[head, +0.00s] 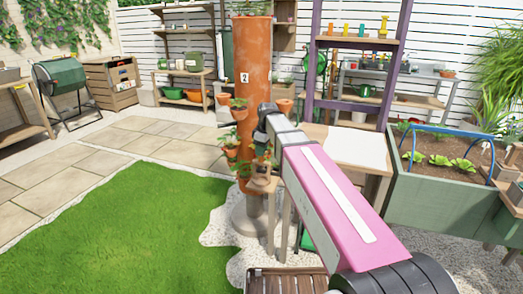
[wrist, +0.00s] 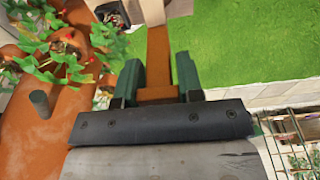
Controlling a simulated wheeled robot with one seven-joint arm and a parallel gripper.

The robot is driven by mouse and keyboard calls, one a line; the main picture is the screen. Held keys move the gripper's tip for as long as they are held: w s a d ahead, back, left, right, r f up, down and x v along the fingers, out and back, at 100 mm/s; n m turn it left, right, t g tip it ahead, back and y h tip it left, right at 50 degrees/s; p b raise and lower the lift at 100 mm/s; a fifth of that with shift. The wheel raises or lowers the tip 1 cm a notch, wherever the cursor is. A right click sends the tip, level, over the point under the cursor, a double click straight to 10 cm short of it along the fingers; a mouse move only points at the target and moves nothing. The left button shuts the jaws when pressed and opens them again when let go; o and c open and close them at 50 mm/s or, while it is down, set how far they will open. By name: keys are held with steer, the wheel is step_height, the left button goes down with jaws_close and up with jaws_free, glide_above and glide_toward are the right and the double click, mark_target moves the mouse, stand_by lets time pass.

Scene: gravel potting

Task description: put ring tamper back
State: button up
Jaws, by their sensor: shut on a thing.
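My gripper (wrist: 157,68) shows in the wrist view with its two dark green fingers on either side of a brown bar, which I take to be the ring tamper's handle (wrist: 158,50). The fingers are shut on it. A pale block (wrist: 153,11) shows at the far end of the bar, cut off by the picture's top edge. I cannot make out a ring shape. In the head view my arm reaches forward to the right side of a tall terracotta planter column. A small wooden piece (head: 262,184) shows below the arm's end there, and the fingers are mostly hidden.
The terracotta column (head: 252,75) with strawberry plants stands close left of my arm. A bench with a pale top (head: 345,146) and purple frame stands behind, with a green raised bed (head: 440,200) at the right. A slatted wooden surface (head: 285,281) is low in front. Lawn (head: 120,220) lies open left.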

steer(key=shift+f, duration=0.1)
steer(key=o, duration=0.9)
step_height(320, 180, up, 12)
steer(key=d, duration=0.2)
steer(key=m, duration=0.6)
glide_toward(265, 162)
steer(key=s+d+f, duration=0.6)
steer(key=d+f, duration=0.1)
steer(key=f, duration=0.2)
steer(key=s+d+f+m, duration=0.2)
steer(key=s+d+f, duration=0.1)
steer(key=s+f, duration=0.1)
steer(key=s+d+f+m+h, duration=0.1)
steer(key=s+d+f+m, duration=0.2)
steer(key=f, duration=0.3)
steer(key=s+d+f+m, duration=0.3)
steer(key=s+f, duration=0.1)
steer(key=f, duration=0.2)
steer(key=shift+s+g+h, duration=0.3)
steer(key=shift+s, duration=0.05)
